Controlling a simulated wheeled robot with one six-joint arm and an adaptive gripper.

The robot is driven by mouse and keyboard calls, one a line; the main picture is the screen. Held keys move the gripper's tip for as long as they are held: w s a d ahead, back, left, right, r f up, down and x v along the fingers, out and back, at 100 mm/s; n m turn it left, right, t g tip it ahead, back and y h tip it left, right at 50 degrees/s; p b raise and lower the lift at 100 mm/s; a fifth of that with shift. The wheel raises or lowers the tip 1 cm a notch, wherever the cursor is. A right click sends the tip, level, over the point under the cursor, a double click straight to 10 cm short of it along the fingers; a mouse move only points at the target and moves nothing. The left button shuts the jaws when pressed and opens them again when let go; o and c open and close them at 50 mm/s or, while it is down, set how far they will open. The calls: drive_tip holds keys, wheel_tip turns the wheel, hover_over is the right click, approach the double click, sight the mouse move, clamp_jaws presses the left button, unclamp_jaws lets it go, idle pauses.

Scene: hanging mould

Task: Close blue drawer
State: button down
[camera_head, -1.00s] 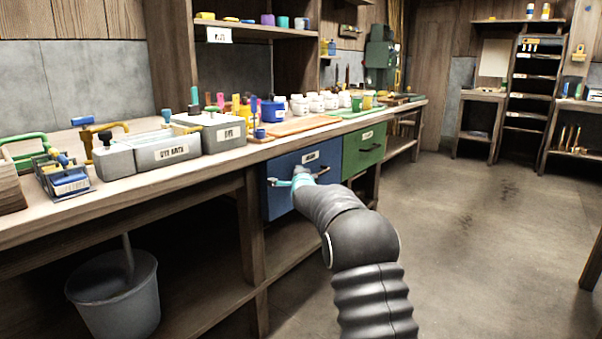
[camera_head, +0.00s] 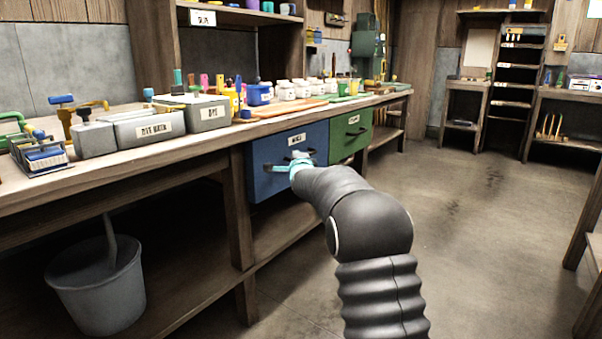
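The blue drawer (camera_head: 266,179) hangs under the workbench, left of the green drawer. It has a white label and a dark handle (camera_head: 301,154) on its front. Whether its front stands out from the bench is hard to tell. My gripper (camera_head: 290,166), with light teal fingers, is at the front of the blue drawer by the handle. One finger reaches left across the blue front. My dark wrist hides part of the fingers and the drawer's lower right, so contact and the finger gap are unclear.
The green drawer (camera_head: 351,133) is just right of the blue one. The workbench (camera_head: 190,150) carries grey boxes, jars and tools. A grey bucket (camera_head: 97,290) stands on the lower shelf at left. The floor (camera_head: 470,230) to the right is clear.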

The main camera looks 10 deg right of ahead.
drive_tip(key=s, duration=0.8)
drive_tip(key=s+a+f+n+g, duration=0.1)
drive_tip(key=s+f+n+g, duration=0.25)
drive_tip(key=f+n, duration=0.45)
drive_tip(key=s+f+n+g+y+p, duration=0.1)
drive_tip(key=s+f+n+g, duration=0.2)
drive_tip(key=s+f+g, duration=0.5)
drive_tip(key=s+r+n+g+p, duration=0.1)
drive_tip(key=s+r+n+p, duration=0.2)
drive_tip(key=s, duration=1.3)
drive_tip(key=s+r+n+g+p, duration=0.2)
drive_tip(key=s+r+n, duration=0.15)
drive_tip(key=s, duration=1.25)
drive_tip(key=s+r+n+t+p, duration=0.1)
drive_tip(key=s+r+p, duration=0.3)
drive_tip(key=s+r, duration=0.4)
drive_tip(key=s+t, duration=0.1)
drive_tip(key=s, duration=0.2)
drive_tip(key=shift+a+p, duration=0.15)
drive_tip(key=shift+p, duration=0.15)
